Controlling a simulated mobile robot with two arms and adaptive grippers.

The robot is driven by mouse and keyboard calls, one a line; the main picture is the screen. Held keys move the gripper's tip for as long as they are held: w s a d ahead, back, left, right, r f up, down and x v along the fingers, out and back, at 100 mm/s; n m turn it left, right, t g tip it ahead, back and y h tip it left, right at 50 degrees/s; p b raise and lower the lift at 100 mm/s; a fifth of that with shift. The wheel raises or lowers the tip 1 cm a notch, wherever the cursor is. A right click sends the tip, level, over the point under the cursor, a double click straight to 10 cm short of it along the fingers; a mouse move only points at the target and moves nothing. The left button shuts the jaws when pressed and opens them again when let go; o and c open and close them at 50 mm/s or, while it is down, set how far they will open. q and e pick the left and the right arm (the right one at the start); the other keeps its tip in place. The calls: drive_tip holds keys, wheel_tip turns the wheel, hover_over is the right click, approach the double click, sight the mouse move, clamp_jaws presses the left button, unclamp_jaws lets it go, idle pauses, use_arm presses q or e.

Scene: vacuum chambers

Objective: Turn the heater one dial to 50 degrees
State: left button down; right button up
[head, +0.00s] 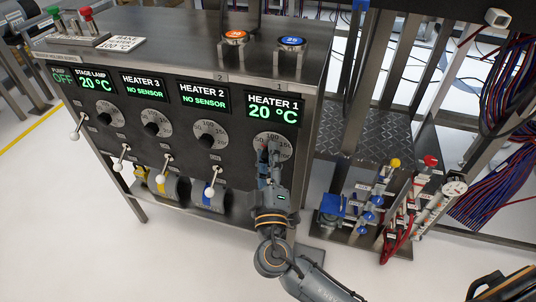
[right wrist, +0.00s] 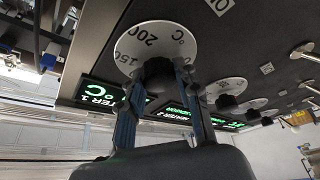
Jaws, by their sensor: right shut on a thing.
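The heater one dial (head: 274,141) is a grey disc with degree numbers, on the front panel under the HEATER 1 display (head: 273,107), which reads 20 °C. My right gripper (head: 267,156) is at this dial, shut on its knob, and covers much of it in the head view. In the right wrist view the gripper's two fingers (right wrist: 158,90) stand either side of the black knob (right wrist: 157,72), in front of the numbered disc (right wrist: 150,42). The exact dial setting cannot be read. My left gripper is not in view.
Similar dials for heater 2 (head: 210,134) and heater 3 (head: 156,122) sit to the left, their displays reading NO SENSOR. White-knobbed levers (head: 210,192) stick out below. Valves and pipes (head: 370,210) stand at the right. The floor in front is clear.

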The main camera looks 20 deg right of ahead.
idle(0.4)
drive_tip(key=o, duration=1.2)
drive_tip(key=shift+c, duration=0.2)
drive_tip(key=v, duration=1.2)
